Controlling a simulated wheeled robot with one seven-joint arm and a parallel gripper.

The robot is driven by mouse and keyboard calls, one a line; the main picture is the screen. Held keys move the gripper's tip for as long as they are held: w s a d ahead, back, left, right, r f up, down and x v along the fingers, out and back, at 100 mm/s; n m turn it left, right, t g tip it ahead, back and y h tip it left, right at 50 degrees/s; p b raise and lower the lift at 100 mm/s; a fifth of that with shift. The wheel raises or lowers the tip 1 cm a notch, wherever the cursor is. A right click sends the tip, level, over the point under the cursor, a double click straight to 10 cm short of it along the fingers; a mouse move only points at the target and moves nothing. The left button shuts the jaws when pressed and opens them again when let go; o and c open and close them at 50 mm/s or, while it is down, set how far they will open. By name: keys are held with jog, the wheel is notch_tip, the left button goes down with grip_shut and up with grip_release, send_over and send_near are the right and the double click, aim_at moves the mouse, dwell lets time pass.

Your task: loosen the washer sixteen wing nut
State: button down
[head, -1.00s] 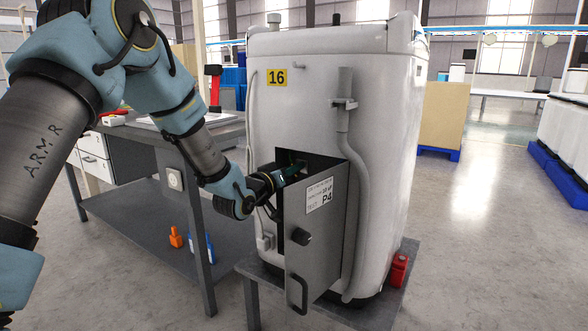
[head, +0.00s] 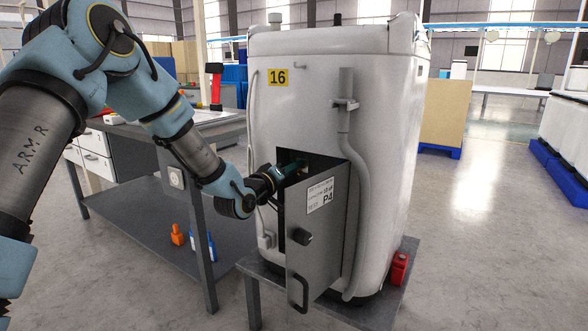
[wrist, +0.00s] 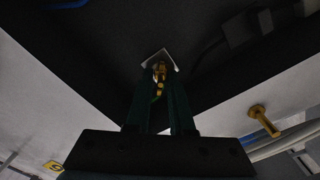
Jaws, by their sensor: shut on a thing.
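Washer sixteen (head: 290,115) is a white machine with a yellow "16" plate (head: 278,77). Its small grey door (head: 318,240), labelled P4, stands open in front of a dark compartment (head: 320,162). My gripper (head: 298,166) reaches into that opening from the left. In the wrist view, the two dark fingers of my gripper (wrist: 161,88) are shut on a small brass wing nut (wrist: 160,68). It sits in front of a small pale plate (wrist: 151,58) on the dark back wall. The fingers partly hide the nut, so its exact turn is unclear.
A brass-coloured peg (wrist: 262,118) stands to the right in the wrist view. A grey hose (head: 357,190) runs down the washer beside the door. A grey workbench (head: 150,235) stands on the left. A red container (head: 399,268) stands at the lower right.

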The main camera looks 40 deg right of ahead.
jog(key=shift+f, duration=0.15)
jog(key=c, duration=1)
grip_release()
jog(key=shift+a, duration=0.15)
jog(key=v, duration=1)
jog(key=shift+a, duration=0.25)
jog(key=shift+s, duration=0.1)
